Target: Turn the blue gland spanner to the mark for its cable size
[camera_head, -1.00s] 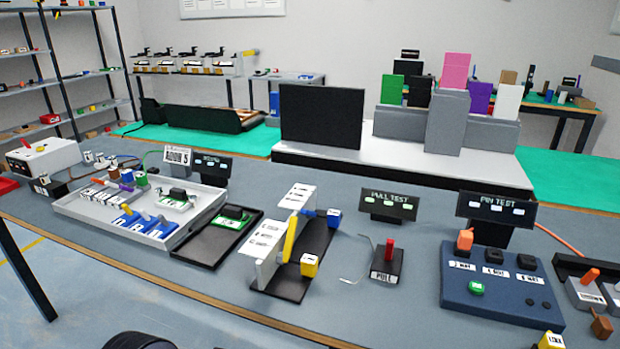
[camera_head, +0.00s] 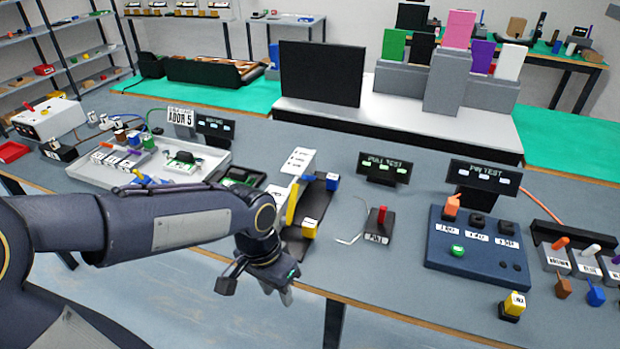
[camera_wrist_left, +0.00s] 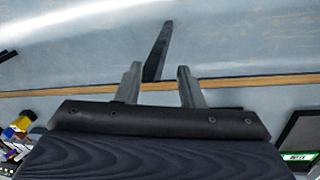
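The blue gland spanner (camera_head: 332,182) shows in the head view as a blue piece with a small block end on the far right side of the black stand (camera_head: 304,243). Its mark cannot be read. White labelled plates (camera_head: 298,162) stand at the stand's left. A yellow lever (camera_head: 292,205) and a labelled yellow block (camera_head: 310,228) are in front of the blue piece. My left gripper (camera_head: 281,293) hangs at the table's front edge, nearer than the stand and apart from it. In the left wrist view its fingers (camera_wrist_left: 157,88) are apart and empty. My right gripper is not in view.
A grey tray (camera_head: 75,176) with parts lies left of the stand. A red-handled pull tester (camera_head: 378,222) and a blue pin-test box (camera_head: 480,257) stand to the right. A bent wire (camera_head: 349,239) lies between. My left forearm covers the tray's front part.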

